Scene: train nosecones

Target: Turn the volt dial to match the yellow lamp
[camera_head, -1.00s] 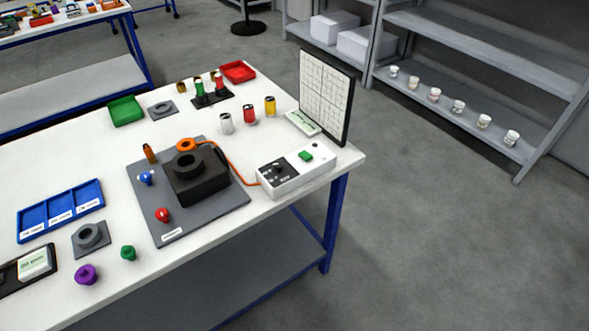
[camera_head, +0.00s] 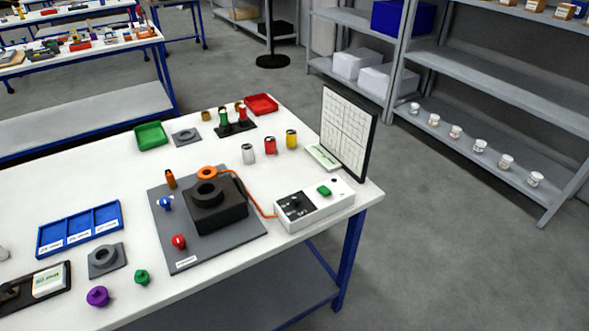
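The volt dial appears to be the black knob (camera_head: 294,203) on the dark panel of the white control box (camera_head: 315,207), near the table's right edge. Its pointer setting is too small to read. A green button (camera_head: 324,190) sits on the same box. A yellow cylinder (camera_head: 291,139), possibly the yellow lamp, stands upright behind the box, beside a red one (camera_head: 270,146) and a white one (camera_head: 248,153). An orange cable (camera_head: 256,202) runs from the box to an orange ring (camera_head: 207,173) at the black block (camera_head: 216,211). Neither gripper is in view.
The white table (camera_head: 308,245) carries a grey mat (camera_head: 183,259) with small blue and red pieces, a blue divided tray (camera_head: 80,229), green (camera_head: 151,135) and red (camera_head: 261,104) trays, and an upright gridded board (camera_head: 347,130). Grey shelves (camera_head: 480,75) stand behind. Floor at right is clear.

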